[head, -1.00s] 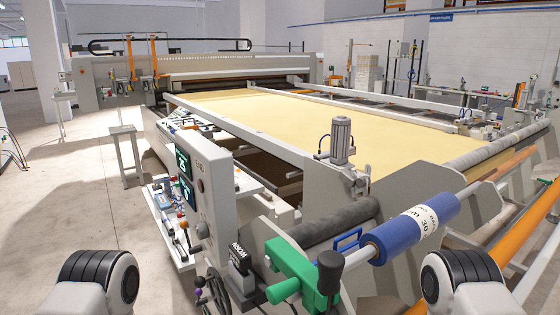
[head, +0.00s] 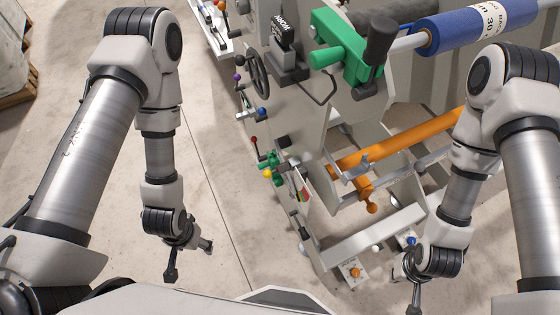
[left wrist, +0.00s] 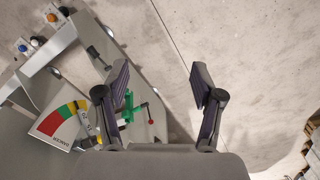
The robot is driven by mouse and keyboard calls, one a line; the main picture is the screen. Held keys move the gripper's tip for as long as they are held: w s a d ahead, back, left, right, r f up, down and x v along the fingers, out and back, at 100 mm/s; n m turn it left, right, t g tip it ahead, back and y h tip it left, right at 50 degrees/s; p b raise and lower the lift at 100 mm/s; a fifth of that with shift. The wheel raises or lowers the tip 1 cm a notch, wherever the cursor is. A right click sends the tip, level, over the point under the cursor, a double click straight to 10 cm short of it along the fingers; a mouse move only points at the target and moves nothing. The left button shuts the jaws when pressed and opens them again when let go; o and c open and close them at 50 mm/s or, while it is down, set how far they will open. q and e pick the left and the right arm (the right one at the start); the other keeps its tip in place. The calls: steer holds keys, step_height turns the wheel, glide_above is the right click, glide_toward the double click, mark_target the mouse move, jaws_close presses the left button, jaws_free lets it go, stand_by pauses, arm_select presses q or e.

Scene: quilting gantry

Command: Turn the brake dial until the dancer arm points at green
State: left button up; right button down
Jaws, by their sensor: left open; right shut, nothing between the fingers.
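A scale card with red, yellow and green bands (head: 302,187) sits on the machine's side. It shows larger in the left wrist view (left wrist: 58,122), left of the fingers. Beside it in the head view are a green handled part (head: 268,164) and a red-knobbed lever (head: 254,141). I cannot tell which part is the brake dial, nor where the dancer arm points. My left gripper (head: 190,260) is open and empty over bare floor, left of the machine; its fingers (left wrist: 160,88) are spread in the left wrist view. My right gripper (head: 414,292) is shut and empty near the machine's lower end.
A green clamp (head: 345,48) and a blue roll (head: 465,25) are at the machine's top. An orange bar (head: 395,142) crosses below them. A black handwheel (head: 259,76) sticks out at the side. The floor (head: 218,200) between left arm and machine is clear.

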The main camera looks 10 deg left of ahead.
stand_by(0.7)
arm_select(q)
steer(key=m+t+h+b, duration=0.4)
steer(key=m+t+h, duration=0.65)
steer(key=h, duration=0.45)
glide_toward(237, 7)
steer(key=x, duration=0.2)
steer(key=shift+g, duration=0.25)
steer(key=p+x, duration=0.1)
steer(key=x, duration=0.6)
steer(key=shift+w+d+r+p, duration=0.1)
steer(key=shift+w+d+p, duration=0.05)
steer(key=shift+p, duration=0.15)
